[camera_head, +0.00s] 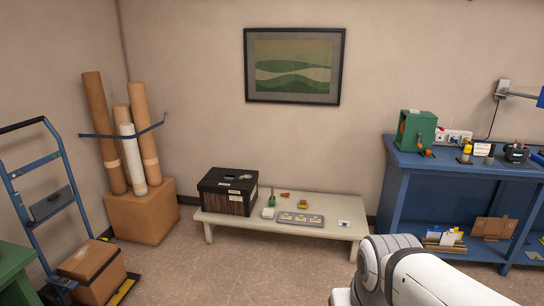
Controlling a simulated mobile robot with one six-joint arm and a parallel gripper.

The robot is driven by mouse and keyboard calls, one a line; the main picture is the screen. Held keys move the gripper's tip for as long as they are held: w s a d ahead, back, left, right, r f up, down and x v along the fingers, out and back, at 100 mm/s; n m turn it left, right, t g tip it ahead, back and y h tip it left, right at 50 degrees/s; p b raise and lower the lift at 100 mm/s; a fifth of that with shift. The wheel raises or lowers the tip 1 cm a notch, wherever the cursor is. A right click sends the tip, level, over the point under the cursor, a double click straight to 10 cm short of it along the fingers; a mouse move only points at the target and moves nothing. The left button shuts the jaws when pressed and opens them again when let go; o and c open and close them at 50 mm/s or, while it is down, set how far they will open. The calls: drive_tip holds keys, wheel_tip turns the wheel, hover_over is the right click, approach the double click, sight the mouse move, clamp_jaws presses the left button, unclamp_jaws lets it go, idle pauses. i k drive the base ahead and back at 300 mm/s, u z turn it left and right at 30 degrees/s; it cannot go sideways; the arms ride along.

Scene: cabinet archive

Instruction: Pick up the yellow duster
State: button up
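A low cream table (345,231) stands against the back wall in the head view. Only a white link of my arm shows, at the bottom right. My gripper is out of view.
The low table also holds a black box (213,205), a small green upright item (271,198), an orange piece (285,195) and a grey tray (287,218). A blue workbench (400,158) stands right, a hand truck (68,205) left. Floor before the table is clear.

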sight(303, 204)
drive_tip(key=u, duration=0.1)
drive_tip(key=i, duration=3.15)
drive_tip(key=z, duration=0.3)
drive_tip(key=i, duration=0.75)
drive_tip(key=z, duration=0.2)
